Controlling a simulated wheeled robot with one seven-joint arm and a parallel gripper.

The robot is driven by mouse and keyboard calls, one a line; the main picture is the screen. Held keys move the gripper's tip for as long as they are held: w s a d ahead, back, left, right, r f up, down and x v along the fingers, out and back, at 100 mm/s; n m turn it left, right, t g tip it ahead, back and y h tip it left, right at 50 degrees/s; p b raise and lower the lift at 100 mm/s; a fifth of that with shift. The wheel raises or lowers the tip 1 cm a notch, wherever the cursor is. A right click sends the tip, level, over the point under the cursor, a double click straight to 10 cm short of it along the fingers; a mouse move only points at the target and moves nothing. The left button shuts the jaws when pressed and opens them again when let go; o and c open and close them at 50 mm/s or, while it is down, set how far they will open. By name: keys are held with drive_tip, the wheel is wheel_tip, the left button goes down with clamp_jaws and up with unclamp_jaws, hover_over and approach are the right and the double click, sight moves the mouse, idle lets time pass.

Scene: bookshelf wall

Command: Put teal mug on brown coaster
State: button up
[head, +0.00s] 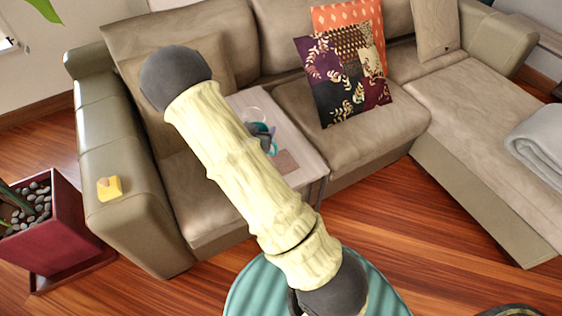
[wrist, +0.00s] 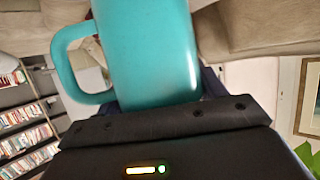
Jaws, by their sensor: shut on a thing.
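The teal mug (wrist: 145,50) fills the upper middle of the wrist view, its handle to the left. My gripper (wrist: 160,112) is shut on it. In the head view the mug (head: 271,148) shows only in part beside my dark gripper (head: 262,129), above the small side table; my arm covers much of this area. The brown coaster (head: 287,162) lies flat near the table's front edge, close below the mug in the picture. I cannot tell how high the mug is above the table.
The light side table (head: 310,167) stands against the sofa seat (head: 350,120). A clear glass item (head: 252,113) is behind the mug. Patterned cushions (head: 345,75) lean on the sofa. A yellow object (head: 109,188) sits on the armrest, and a red planter (head: 60,235) stands at left.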

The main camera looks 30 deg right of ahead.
drive_tip(key=s+d+r+m+g+h, duration=0.1)
drive_tip(key=s+d+m+g+h, duration=0.1)
drive_tip(key=d, duration=0.5)
drive_tip(key=m+g+h, duration=0.1)
drive_tip(key=m+g, duration=0.1)
drive_tip(key=m, duration=0.1)
drive_tip(key=shift+s+d+r+g+h+p, duration=0.2)
drive_tip(key=shift+d+r+g+h+p, duration=0.1)
drive_tip(key=shift+h+p, duration=0.1)
drive_tip(key=shift+f, duration=0.1)
wheel_tip(320, 180, down, 6)
drive_tip(key=shift+b, duration=0.35)
drive_tip(key=shift+f, duration=0.1)
drive_tip(key=shift+f, duration=1.85)
